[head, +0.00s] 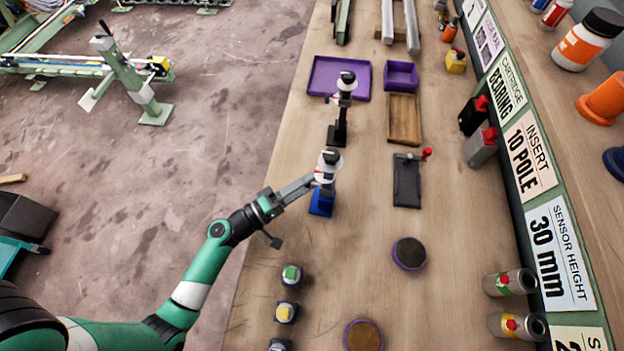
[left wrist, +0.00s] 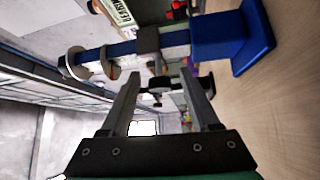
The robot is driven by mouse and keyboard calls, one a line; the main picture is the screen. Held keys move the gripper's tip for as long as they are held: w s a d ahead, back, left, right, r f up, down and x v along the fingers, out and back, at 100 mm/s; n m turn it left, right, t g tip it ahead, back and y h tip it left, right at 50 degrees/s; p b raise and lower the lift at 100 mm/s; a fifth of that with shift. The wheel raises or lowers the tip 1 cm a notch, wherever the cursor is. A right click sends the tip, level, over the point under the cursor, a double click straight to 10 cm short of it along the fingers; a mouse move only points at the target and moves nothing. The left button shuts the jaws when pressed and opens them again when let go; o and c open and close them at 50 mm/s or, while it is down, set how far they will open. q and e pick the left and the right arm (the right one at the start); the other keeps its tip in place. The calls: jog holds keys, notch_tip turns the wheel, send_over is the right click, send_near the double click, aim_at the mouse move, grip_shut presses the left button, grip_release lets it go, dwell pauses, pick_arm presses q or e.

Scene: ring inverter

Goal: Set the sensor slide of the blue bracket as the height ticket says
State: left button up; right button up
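The blue bracket (head: 321,202) stands upright on the bench, its upper part partly hidden by my left gripper in the head view. In the left wrist view the bracket (left wrist: 235,42) lies sideways, with its blue base at right. A grey slide (left wrist: 148,40) sits on its post, and a pale ring-like part (left wrist: 76,62) is near the post's top. My left gripper (head: 318,178) is beside the upper post. Its fingers (left wrist: 161,76) are apart, with the post just beyond the tips; contact is unclear. The height ticket (head: 560,254) reads "SENSOR HEIGHT 30 mm". My right gripper is out of view.
A black bracket (head: 338,130) stands behind the blue one. A black plate with a red knob (head: 407,182) lies to the right. Purple trays (head: 338,95) are farther back. A round dark pad (head: 408,253) and small coloured-top parts (head: 290,275) are nearer.

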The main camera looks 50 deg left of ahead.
pick_arm(q)
grip_shut()
jog(key=shift+r, duration=0.1)
dwell(1.2)
